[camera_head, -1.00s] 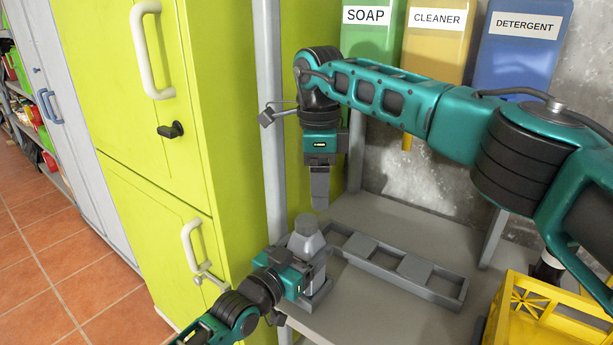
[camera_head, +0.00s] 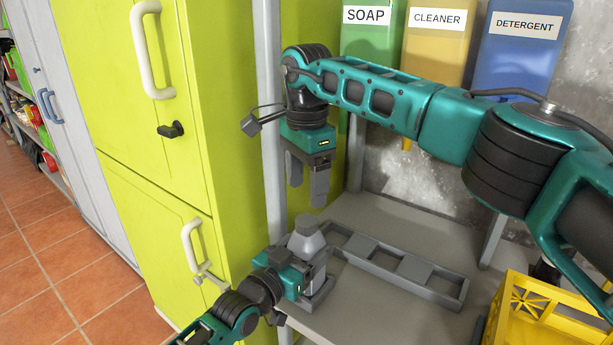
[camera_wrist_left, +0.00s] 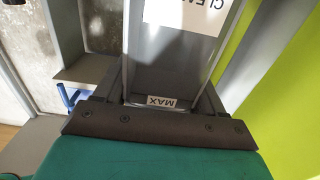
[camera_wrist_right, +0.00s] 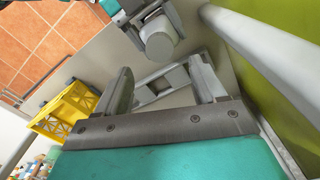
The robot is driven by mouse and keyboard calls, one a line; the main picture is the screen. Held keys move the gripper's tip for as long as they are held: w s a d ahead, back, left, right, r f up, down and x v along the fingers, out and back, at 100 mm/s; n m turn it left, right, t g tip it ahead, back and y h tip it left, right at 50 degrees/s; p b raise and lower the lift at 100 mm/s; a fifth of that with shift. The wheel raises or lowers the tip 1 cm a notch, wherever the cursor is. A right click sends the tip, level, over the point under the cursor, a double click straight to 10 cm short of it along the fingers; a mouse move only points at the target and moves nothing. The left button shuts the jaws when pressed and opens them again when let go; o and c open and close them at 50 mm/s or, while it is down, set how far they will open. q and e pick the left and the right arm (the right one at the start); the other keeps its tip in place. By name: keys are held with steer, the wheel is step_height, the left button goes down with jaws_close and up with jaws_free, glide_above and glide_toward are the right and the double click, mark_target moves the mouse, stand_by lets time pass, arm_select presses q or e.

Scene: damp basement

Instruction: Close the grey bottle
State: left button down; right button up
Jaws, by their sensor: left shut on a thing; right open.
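The grey bottle (camera_head: 317,287) stands upright on the grey table. A grey cap (camera_head: 306,222) sits on its top; I cannot tell how tight it is. The cap's round top (camera_wrist_right: 160,46) shows in the right wrist view, beyond my fingertips. My left gripper (camera_head: 306,268) is shut around the bottle's body from the left. In the left wrist view the bottle (camera_wrist_left: 172,55) stands between the fingers, with a "MAX" label and a larger, partly cut-off label. My right gripper (camera_head: 307,190) is open and empty, pointing down above the cap, apart from it.
A grey tray with compartments (camera_head: 430,290) lies right of the bottle. A yellow crate (camera_head: 540,320) is at the lower right. A yellow-green cabinet (camera_head: 225,120) stands close on the left, with a grey post beside it. Soap, cleaner and detergent dispensers (camera_head: 520,50) hang behind.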

mark_target(307, 219)
step_height(307, 219, down, 7)
steer(key=shift+f, duration=0.1)
stand_by(0.4)
steer(key=c, duration=1.2)
steer(key=m, duration=1)
steer(key=o, duration=1.2)
steer(key=shift+c, duration=0.2)
